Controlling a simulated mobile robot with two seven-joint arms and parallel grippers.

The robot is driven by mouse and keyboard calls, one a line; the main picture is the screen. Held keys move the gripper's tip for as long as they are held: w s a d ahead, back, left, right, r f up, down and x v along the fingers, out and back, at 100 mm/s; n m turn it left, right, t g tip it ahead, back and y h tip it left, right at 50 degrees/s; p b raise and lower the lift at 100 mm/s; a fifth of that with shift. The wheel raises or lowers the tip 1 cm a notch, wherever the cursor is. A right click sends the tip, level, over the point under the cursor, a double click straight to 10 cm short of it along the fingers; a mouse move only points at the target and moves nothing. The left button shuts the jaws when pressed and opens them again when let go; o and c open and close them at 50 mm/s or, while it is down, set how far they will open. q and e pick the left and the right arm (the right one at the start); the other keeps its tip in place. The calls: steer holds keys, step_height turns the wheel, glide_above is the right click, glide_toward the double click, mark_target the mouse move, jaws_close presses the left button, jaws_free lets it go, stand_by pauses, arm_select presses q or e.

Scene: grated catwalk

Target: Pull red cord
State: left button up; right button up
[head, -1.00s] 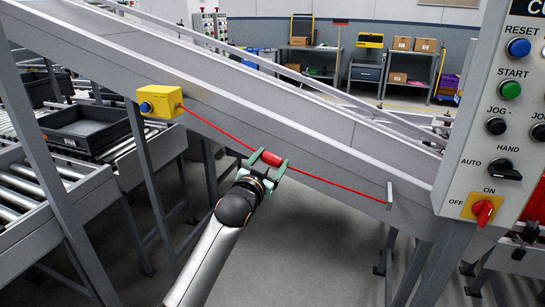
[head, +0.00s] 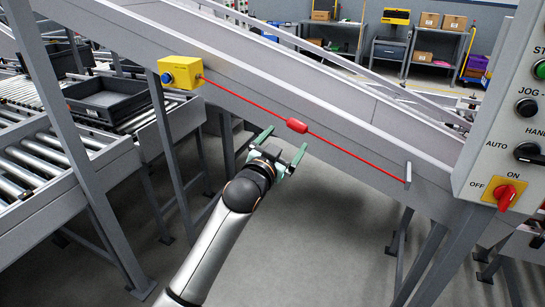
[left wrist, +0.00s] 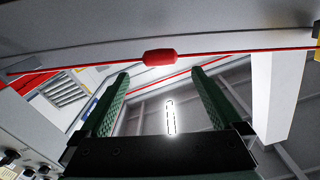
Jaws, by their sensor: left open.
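A red cord (head: 350,154) runs taut along the side of the sloped conveyor, from a yellow switch box (head: 180,73) with a blue button down to a small grey bracket (head: 407,174). A thick red handle (head: 297,125) sits on the cord near its middle. My left gripper (head: 285,140) is open and empty, just below and in front of the handle. In the left wrist view the red handle (left wrist: 166,57) and cord cross beyond the two green fingertips (left wrist: 160,74), apart from them. My right gripper does not show.
A control panel (head: 515,120) with buttons and knobs stands at the right. A grey support leg (head: 75,140) rises at the left, beside a roller conveyor with black bins (head: 95,101). Open floor (head: 300,220) lies below the cord.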

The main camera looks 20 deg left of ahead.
arm_select(q)
steer(key=s, duration=0.8)
steer(key=shift+s+a, duration=0.15)
steer(key=shift+s, duration=0.25)
